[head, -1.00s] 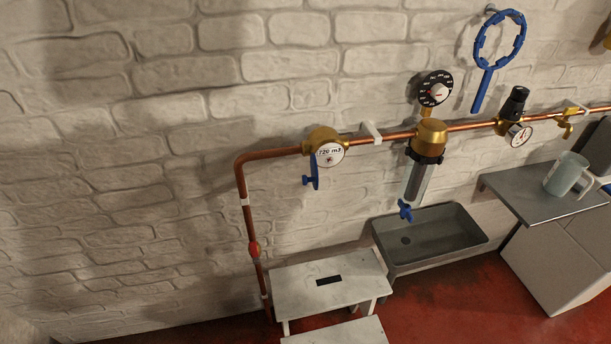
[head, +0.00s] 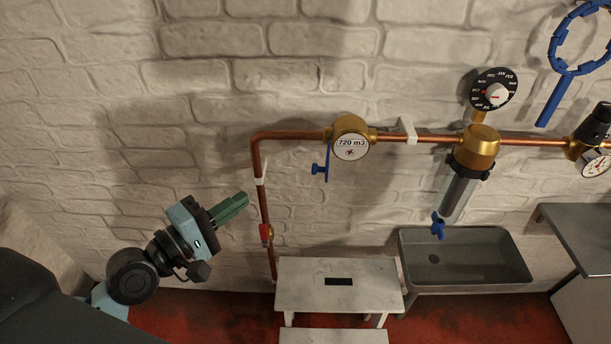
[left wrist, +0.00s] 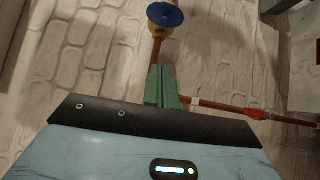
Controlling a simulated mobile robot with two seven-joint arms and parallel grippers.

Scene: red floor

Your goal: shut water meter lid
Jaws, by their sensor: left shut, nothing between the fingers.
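The brass water meter (head: 350,128) sits on the copper pipe, its white dial reading "720 m3" uncovered. Its blue lid (head: 327,165) stands open at the dial's left side, seen almost edge-on, with a small blue knob pointing left. In the left wrist view the lid (left wrist: 165,14) shows as a blue disc at the top, beyond my fingertips. My left gripper (head: 241,201) is shut and empty, left of and below the meter, apart from the lid. Its green fingers (left wrist: 163,78) are together in the left wrist view. My right gripper is not in view.
A vertical copper pipe (head: 263,212) with a red valve (head: 266,234) stands between my left gripper and the meter's underside. A white step stool (head: 338,272) and grey sink (head: 465,262) are below. A filter (head: 463,185) hangs right of the meter.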

